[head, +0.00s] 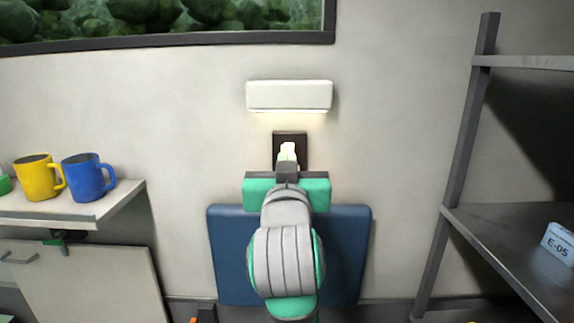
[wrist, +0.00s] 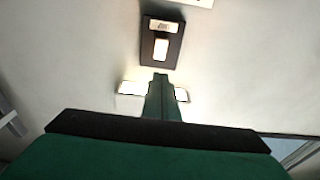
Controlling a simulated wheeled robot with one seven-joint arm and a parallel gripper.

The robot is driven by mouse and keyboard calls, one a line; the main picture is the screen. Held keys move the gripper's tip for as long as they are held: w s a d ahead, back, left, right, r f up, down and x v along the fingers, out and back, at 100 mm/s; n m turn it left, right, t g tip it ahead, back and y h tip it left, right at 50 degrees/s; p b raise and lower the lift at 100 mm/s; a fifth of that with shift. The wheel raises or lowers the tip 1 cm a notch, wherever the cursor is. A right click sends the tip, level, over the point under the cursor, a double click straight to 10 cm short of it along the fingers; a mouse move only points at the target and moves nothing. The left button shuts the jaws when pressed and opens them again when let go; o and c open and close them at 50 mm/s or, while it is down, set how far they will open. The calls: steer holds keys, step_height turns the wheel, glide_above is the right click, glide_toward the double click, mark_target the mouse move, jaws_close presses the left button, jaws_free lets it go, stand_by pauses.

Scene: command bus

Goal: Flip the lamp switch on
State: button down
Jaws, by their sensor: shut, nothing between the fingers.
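The lamp (head: 289,96) is a white wall box with a bright lower edge and a warm glow on the wall below it. Its lit edge also shows behind my fingers in the wrist view (wrist: 131,88), where the picture is turned over. The lamp switch (head: 302,137) is a dark plate below the lamp. In the wrist view, the switch (wrist: 161,49) has a pale rocker and a small label. My gripper (head: 288,163) is shut and empty in front of the plate, partly hiding it in the head view. The wrist view shows my fingertips (wrist: 160,76) apart from the plate in the picture; contact cannot be told.
A blue panel (head: 225,250) is on the wall behind my arm. A shelf (head: 100,209) at left holds a yellow mug (head: 36,180) and a blue mug (head: 86,178). A grey rack (head: 470,130) with a labelled box (head: 559,244) stands at right. The wall around the switch is clear.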

steer(key=s+r, duration=0.1)
steer(key=s, duration=0.7)
steer(key=shift+s+d+r, duration=0.15)
steer(key=shift+d, duration=0.05)
steer(key=w+f+g, duration=0.1)
steer(key=w+f, duration=0.1)
steer(key=f, duration=0.8)
steer(key=w+f, duration=0.3)
steer(key=f, duration=0.6)
steer(key=s+f+m+g, duration=0.1)
steer(key=s+f, duration=0.2)
steer(key=f, duration=0.8)
steer(key=s+f, duration=0.3)
steer(key=f, duration=0.7)
steer(key=s+d+f+g, duration=0.1)
steer(key=s+f, duration=1.3)
steer(key=s, duration=0.2)
steer(key=s+f+g, duration=0.1)
steer(key=s+f, duration=0.2)
steer(key=s, duration=1.5)
steer(key=shift+s+d+n+h, duration=0.3)
steer(key=shift+s+d, duration=0.05)
